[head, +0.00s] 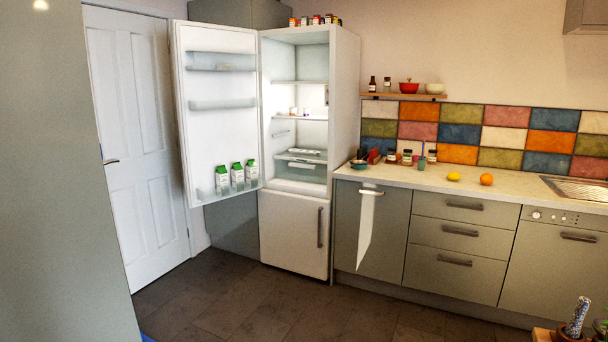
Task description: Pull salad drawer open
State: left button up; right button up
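A tall white fridge (344,110) stands at the back with its upper door (221,130) swung open to the left. Inside are several shelves. At the bottom of the upper compartment, below the lowest shelf, is what looks like the salad drawer (301,172), a clear front that appears pushed in. Its details are small and hard to make out. Neither of my grippers shows in the head view.
Milk cartons (237,173) stand in the open door's lower rack. A grey counter (410,178) with fruit and jars runs right of the fridge. The dark tiled floor (240,305) before the fridge is clear. A potted cactus (575,318) stands at lower right.

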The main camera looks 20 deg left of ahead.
aim_at(291, 165)
jog(key=i+j+u, duration=0.65)
jog(key=i+u, duration=0.15)
jog(key=i+j+u, duration=0.25)
jog(key=i, duration=0.9)
jog(key=i+u, duration=0.25)
jog(key=i, duration=0.9)
